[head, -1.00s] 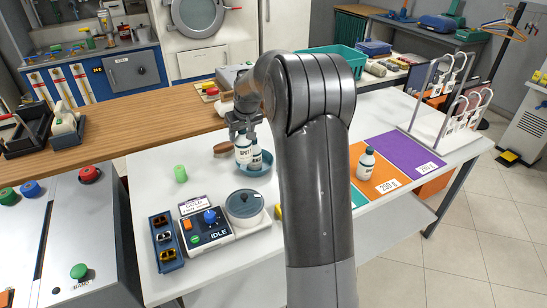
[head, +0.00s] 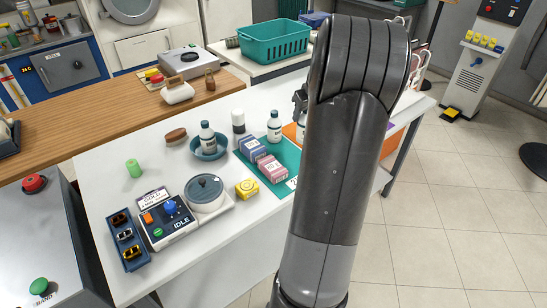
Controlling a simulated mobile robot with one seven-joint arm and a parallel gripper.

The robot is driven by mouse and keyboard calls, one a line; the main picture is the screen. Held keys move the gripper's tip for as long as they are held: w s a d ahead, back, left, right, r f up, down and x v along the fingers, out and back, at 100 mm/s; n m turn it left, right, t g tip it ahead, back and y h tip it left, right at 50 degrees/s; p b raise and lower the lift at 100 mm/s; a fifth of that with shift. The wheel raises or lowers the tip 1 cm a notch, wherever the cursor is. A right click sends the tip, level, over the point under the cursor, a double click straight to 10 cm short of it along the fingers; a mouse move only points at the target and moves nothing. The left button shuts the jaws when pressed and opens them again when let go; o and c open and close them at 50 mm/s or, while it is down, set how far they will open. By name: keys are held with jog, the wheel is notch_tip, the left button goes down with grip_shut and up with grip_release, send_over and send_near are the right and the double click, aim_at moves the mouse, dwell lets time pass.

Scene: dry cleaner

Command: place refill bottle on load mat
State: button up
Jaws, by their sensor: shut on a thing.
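My gripper (head: 299,98) shows only in part at the left edge of my arm. It is above the orange mat's left part and is shut on a white bottle with a dark lower band (head: 301,128), mostly hidden by my arm. I cannot tell whether the bottle touches the mat.
Blue and pink boxes (head: 262,158) stand on the teal mat. A teal basket (head: 272,42) stands behind. My arm hides much of the table's right side.

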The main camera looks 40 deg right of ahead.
jog(key=w+a+f, duration=0.2)
jog(key=w+f, duration=0.5)
jog(key=f, duration=0.4)
dwell(0.4)
jog(key=shift+w, duration=0.1)
jog(key=o, duration=1.5)
jog(key=shift+f, duration=0.1)
